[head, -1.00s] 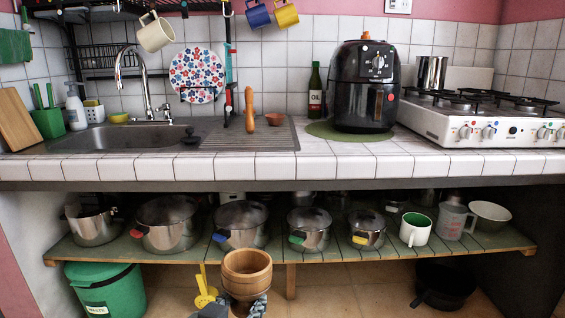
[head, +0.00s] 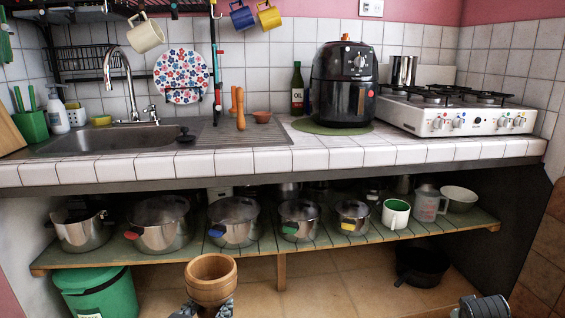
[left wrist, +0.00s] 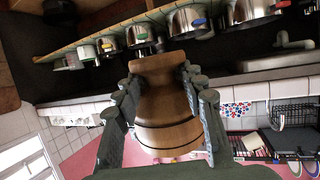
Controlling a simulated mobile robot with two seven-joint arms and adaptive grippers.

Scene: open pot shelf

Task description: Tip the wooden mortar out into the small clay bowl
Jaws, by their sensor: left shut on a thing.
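The wooden mortar (head: 210,284) is held upright low in front of the shelf. My left gripper (head: 207,306) is shut around its lower part. In the left wrist view the mortar (left wrist: 165,112) sits between the two grey fingers (left wrist: 162,82). I cannot make out what is inside it. The small clay bowl (head: 262,117) stands on the draining board (head: 220,135) beside the sink, well above and behind the mortar. A grey and black part at the lower right edge looks like my right gripper (head: 482,306); its jaws cannot be made out.
A mug (head: 145,33) hangs above the sink. Several pots (head: 235,222) fill the shelf under the counter edge (head: 300,160).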

